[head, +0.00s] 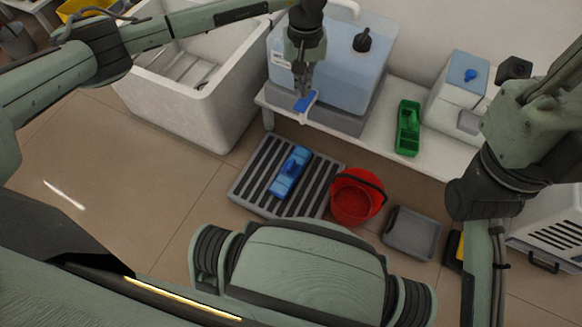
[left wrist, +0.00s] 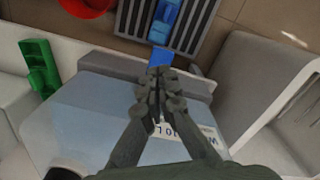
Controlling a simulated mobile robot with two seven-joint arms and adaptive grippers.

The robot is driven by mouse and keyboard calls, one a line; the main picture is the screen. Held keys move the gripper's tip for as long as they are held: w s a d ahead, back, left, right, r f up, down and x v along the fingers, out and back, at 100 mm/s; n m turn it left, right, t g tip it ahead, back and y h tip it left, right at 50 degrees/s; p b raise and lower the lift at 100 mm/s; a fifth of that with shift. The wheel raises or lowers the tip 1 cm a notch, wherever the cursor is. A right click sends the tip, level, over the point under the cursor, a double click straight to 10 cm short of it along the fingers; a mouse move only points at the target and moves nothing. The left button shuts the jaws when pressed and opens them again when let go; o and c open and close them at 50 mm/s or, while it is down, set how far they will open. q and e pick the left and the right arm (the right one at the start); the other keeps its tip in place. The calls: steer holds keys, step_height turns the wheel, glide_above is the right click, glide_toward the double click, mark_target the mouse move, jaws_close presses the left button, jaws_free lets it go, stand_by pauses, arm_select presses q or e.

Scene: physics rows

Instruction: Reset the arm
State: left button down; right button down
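My left gripper (head: 302,88) hangs in front of the translucent blue water container (head: 345,65), just above its blue tap (head: 306,101). In the left wrist view the two fingers of my left gripper (left wrist: 157,84) meet at their tips, with nothing visible between them. The blue tap (left wrist: 160,58) shows just beyond the tips; I cannot tell whether they touch it. Part of my right arm (head: 485,190) shows at the right of the head view, but its gripper does not show.
A white sink (head: 205,105) stands left of the bench. A green caddy (head: 408,128) and another container (head: 460,88) stand on the bench. Below are a slatted grate (head: 245,190) with a blue object (head: 291,172), a red bucket (head: 355,200) and a grey tray (head: 411,233).

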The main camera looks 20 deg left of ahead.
arm_select(q)
step_height(320, 180, up, 4)
steer(key=shift+f+p, duration=0.25)
steer(key=shift+p, duration=0.45)
